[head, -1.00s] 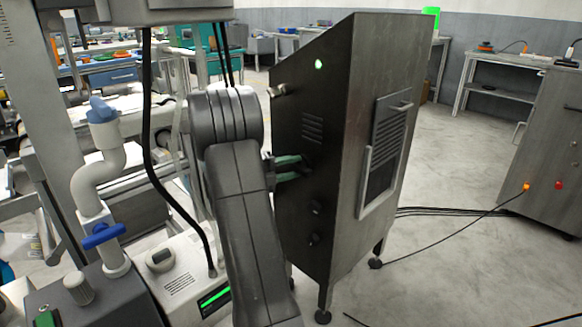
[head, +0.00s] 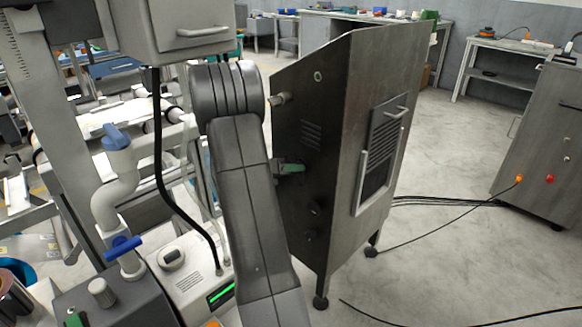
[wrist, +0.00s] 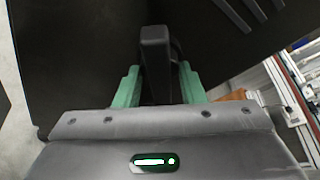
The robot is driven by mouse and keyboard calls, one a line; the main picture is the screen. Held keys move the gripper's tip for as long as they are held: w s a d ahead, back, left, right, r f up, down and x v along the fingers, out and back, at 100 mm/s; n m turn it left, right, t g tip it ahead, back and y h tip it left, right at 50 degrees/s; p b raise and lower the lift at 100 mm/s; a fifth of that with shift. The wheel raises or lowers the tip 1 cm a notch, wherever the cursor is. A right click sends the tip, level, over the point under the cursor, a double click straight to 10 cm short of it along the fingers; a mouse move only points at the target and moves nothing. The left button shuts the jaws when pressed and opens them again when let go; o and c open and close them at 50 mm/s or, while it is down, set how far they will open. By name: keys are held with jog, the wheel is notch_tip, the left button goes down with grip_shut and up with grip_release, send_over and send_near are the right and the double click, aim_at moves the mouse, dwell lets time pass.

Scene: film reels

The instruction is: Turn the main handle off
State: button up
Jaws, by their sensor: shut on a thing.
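The dark handle (wrist: 156,60) on the side of the tall dark metal cabinet (head: 345,60) stands between the green fingers of my gripper (wrist: 157,85) in the wrist view. My gripper is shut on it. In the head view my gripper (head: 297,168) reaches the cabinet's dark left side, and only one green finger shows clearly; the handle is mostly hidden there. A round lamp (head: 317,77) high on the same side looks dull green, without a bright glow.
Black knobs (head: 312,206) sit below on the cabinet side. A white pipe with blue valve handles (head: 122,247) stands at left. A second cabinet (head: 560,130) with orange and red lamps is at right. Cables lie on the otherwise open floor between the cabinets.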

jog(key=m+t+y+b, duration=0.1)
jog(key=m+b, duration=0.1)
jog(key=b, duration=0.1)
jog(key=m+t+y+b, duration=0.1)
jog(key=m+b, duration=0.2)
jog(key=shift+s+d+y, duration=0.1)
jog(key=shift+d+y, duration=0.05)
jog(key=shift+y, duration=0.25)
jog(key=shift+m+b, duration=0.35)
jog(key=shift+m, duration=0.05)
jog(key=o, duration=0.6)
jog(key=shift+o, duration=0.2)
